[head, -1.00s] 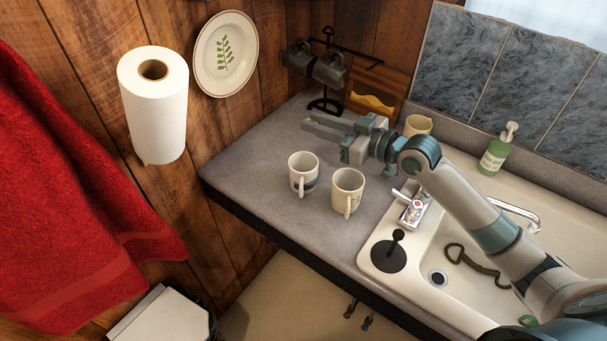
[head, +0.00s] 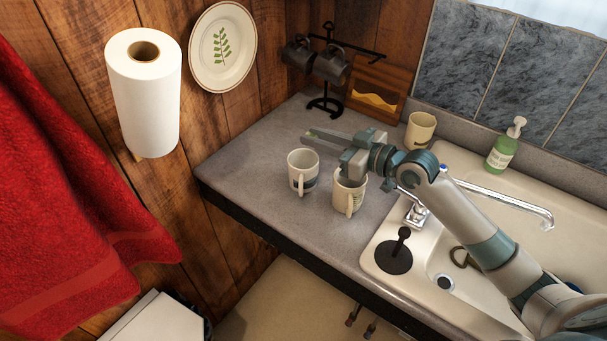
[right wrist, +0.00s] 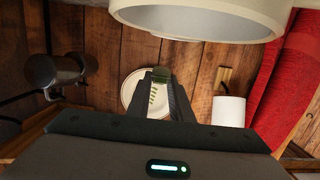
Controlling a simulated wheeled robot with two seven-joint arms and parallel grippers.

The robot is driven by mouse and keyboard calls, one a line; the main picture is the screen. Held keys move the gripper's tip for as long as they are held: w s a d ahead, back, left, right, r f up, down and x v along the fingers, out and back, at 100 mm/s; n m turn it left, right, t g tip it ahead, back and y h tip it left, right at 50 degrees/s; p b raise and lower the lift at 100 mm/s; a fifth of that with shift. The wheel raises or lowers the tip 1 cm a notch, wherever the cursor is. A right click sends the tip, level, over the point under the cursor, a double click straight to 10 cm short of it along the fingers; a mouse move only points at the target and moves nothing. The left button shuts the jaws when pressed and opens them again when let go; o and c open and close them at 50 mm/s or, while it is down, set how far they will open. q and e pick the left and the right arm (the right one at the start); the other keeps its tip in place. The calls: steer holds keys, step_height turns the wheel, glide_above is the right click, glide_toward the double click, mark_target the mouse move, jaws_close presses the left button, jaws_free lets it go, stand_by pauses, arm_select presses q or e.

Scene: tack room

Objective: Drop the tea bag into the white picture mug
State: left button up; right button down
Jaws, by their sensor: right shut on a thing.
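The white picture mug (head: 297,183), pale with a dark band, stands upright on the counter. My right gripper (head: 311,136) points left just behind and above this mug in the head view. Its fingers are shut on a small greenish thing, which looks like the tea bag (right wrist: 161,74), at the tips in the right wrist view. A pale mug rim (right wrist: 200,22) looms large at the top of that view; I cannot tell which mug it is. The mug's inside bottom is hidden. My left gripper is not in view.
A cream mug (head: 346,200) stands right of the picture mug, partly behind my right gripper. Another cream mug (head: 420,132) stands at the back. A dark mug rack (head: 325,101) and a wooden box (head: 376,84) stand behind. The sink (head: 425,262) lies to the right.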

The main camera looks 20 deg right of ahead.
steer(key=c, duration=1.5)
jaws_free()
steer(key=shift+s+d, duration=0.1)
steer(key=b+v, duration=0.6)
steer(key=v, duration=1.1)
steer(key=shift+s+b, duration=0.1)
steer(key=shift+b, duration=0.25)
